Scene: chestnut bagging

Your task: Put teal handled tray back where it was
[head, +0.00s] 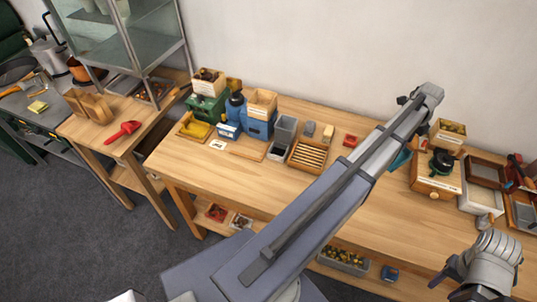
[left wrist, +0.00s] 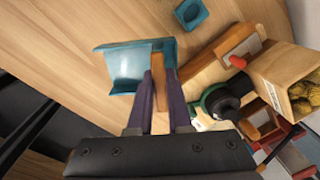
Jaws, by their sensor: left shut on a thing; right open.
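The teal tray (left wrist: 128,68) shows in the left wrist view as an open, shallow piece with raised edges and an orange-brown handle (left wrist: 159,72). My left gripper (left wrist: 160,78) has its two purple fingers shut on that handle. I cannot tell whether the tray touches the tabletop. In the head view only a bit of teal (head: 400,160) shows beside my left arm, which hides the rest and the left gripper. My right gripper (head: 447,287) is open and empty at the lower right, in front of the table.
The long wooden table (head: 380,230) has clear room along its front. A wooden box with a black-green round item (head: 441,162) stands right of the tray. A small teal dish (left wrist: 191,13) lies near the tray. A slatted wooden tray (head: 309,154) and several bins stand further left.

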